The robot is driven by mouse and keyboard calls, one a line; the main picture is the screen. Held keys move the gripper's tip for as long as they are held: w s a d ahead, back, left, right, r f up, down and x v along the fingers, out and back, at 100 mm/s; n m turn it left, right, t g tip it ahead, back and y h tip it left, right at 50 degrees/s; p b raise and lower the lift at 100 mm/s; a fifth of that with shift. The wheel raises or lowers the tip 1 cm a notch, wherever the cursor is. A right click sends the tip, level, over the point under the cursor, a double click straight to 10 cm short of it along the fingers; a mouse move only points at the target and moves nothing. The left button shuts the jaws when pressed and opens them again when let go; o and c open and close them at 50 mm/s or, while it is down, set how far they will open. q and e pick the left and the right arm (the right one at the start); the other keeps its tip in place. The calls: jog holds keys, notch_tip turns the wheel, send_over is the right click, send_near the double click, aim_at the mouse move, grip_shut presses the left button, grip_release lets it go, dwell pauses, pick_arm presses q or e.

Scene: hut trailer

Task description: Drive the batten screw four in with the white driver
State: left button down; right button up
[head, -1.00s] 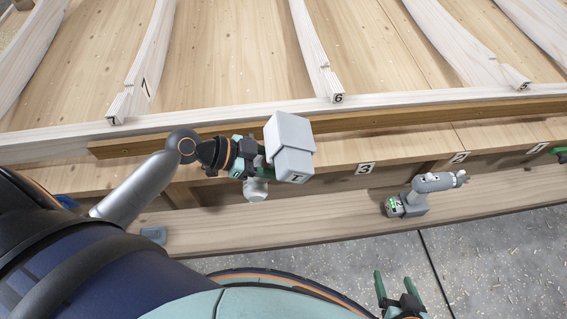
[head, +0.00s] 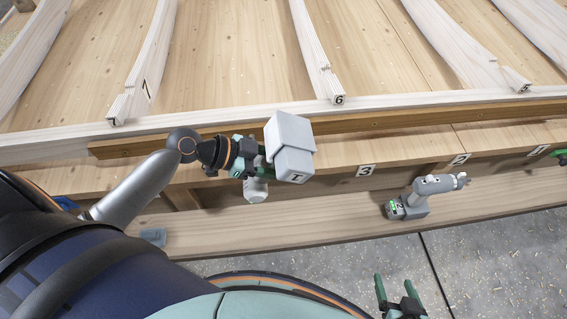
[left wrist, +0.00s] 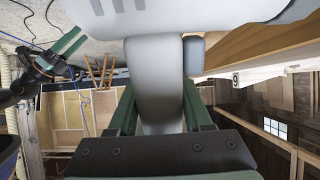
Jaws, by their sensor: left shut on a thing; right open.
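My left gripper (head: 250,160) is shut on the handle of the white driver (head: 290,133), whose boxy end bears a "1". In the left wrist view the driver's grip (left wrist: 155,85) sits between the green fingers (left wrist: 155,110). The driver is over the front edge of the bench, close to the brown batten (head: 400,118). I cannot make out batten screw four, nor whether the driver's tip touches anything. My right gripper (head: 401,295) is open and empty over the floor at the bottom; it also shows in the left wrist view (left wrist: 62,55).
Curved pale ribs (head: 317,50) stand behind. A small grey block (head: 153,236) lies on the beam.

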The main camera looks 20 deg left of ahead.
pick_arm(q)
jog(key=shift+w+r, duration=0.15)
jog(key=s+a, duration=0.2)
jog(key=s, duration=0.7)
jog(key=shift+s+a, duration=0.2)
jog(key=shift+s, duration=0.15)
jog(key=shift+w, duration=0.1)
dwell(0.6)
